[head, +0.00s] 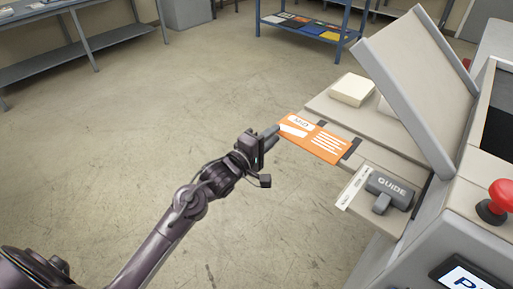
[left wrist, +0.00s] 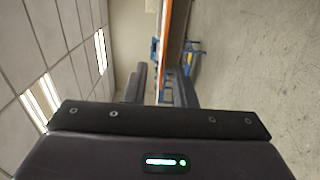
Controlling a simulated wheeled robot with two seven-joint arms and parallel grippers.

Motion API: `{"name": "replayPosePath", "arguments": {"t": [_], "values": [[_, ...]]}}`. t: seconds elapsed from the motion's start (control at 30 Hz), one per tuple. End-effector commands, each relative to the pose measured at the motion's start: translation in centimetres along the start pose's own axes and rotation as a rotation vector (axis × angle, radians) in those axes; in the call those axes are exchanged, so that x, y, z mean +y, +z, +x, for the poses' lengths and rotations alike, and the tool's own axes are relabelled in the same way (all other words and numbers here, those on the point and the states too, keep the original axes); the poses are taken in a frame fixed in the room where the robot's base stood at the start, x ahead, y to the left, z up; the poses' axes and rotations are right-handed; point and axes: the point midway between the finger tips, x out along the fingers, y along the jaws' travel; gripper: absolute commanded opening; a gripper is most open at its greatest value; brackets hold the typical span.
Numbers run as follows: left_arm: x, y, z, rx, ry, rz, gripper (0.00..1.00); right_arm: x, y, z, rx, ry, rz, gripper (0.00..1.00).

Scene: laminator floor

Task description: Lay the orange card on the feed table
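The orange card (head: 328,146), with white print, lies flat on the beige feed table (head: 356,122) of the machine in the head view. Its left end reaches out past the table's near-left edge. In the left wrist view the card shows edge-on as a thin orange strip (left wrist: 165,35) ahead of the fingers. The fingers (left wrist: 160,88) stand apart, with a gap between them. My right gripper is not in view.
A grey guide block (head: 390,190) and a white barcode strip (head: 355,187) sit right of the card. A pale stack (head: 352,89) lies behind it. The raised cover (head: 415,80) and red button (head: 500,197) are at right. Floor left of the table is clear.

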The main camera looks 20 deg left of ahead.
Motion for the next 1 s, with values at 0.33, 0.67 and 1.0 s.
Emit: {"name": "replayPosePath", "arguments": {"t": [0.33, 0.67, 1.0], "values": [[-0.3, 0.0, -7.1, 0.000, -0.003, 0.000, 0.24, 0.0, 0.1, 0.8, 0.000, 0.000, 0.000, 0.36], [-0.1, 0.0, -10.8, 0.000, -0.002, 0.001, 0.24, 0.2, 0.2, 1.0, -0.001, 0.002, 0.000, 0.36], [-0.5, -0.1, -11.0, 0.003, -0.008, 0.006, 0.24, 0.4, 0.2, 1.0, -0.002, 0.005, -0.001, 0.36]]}}
